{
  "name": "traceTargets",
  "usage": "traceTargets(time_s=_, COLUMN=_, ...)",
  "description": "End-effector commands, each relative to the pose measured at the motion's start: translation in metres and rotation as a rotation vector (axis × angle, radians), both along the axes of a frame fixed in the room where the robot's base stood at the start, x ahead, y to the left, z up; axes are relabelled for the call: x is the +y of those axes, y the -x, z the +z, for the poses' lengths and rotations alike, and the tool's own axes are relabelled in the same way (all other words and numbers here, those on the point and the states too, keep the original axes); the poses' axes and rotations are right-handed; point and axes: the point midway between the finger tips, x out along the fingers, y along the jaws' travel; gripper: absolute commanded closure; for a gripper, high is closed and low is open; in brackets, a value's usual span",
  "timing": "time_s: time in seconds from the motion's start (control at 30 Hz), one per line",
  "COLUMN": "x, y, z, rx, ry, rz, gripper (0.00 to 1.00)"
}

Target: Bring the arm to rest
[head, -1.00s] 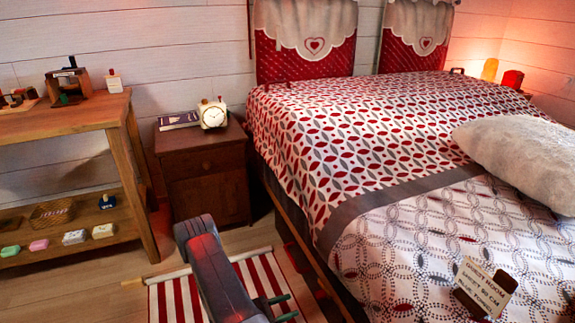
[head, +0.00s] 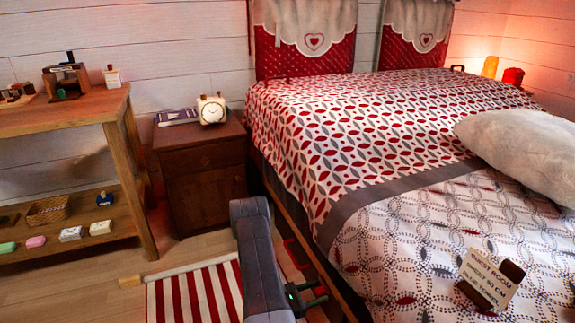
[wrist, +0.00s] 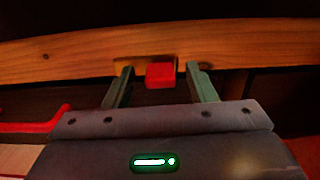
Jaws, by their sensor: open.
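My arm (head: 260,262) shows at the bottom middle of the head view, beside the bed's near side. My gripper (head: 318,292) points right, toward the bed's side, with its two greenish fingers apart. In the wrist view my gripper (wrist: 160,82) is open, its fingers on either side of a small red block (wrist: 160,75). The block shows in front of the wooden bed rail (wrist: 70,62); I cannot tell whether anything touches it. Nothing is clearly held.
The bed (head: 345,215) fills the right side, with a sign (head: 490,280) on its cover. A nightstand (head: 203,195) with a clock (head: 212,109) stands behind my arm. A wooden shelf table (head: 125,130) is at the left. A striped rug (head: 195,297) lies on the floor.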

Motion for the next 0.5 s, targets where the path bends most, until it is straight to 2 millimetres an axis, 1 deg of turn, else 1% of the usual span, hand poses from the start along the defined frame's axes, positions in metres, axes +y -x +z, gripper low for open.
traceTargets(time_s=0.33, x=-0.0002, y=-0.0001, z=0.0002, rx=0.001, ry=0.000, rz=0.000, gripper=0.49)
traceTargets(time_s=0.5, x=0.0075, y=0.0024, z=0.0010, rx=0.001, ry=0.000, rz=0.002, gripper=0.49)
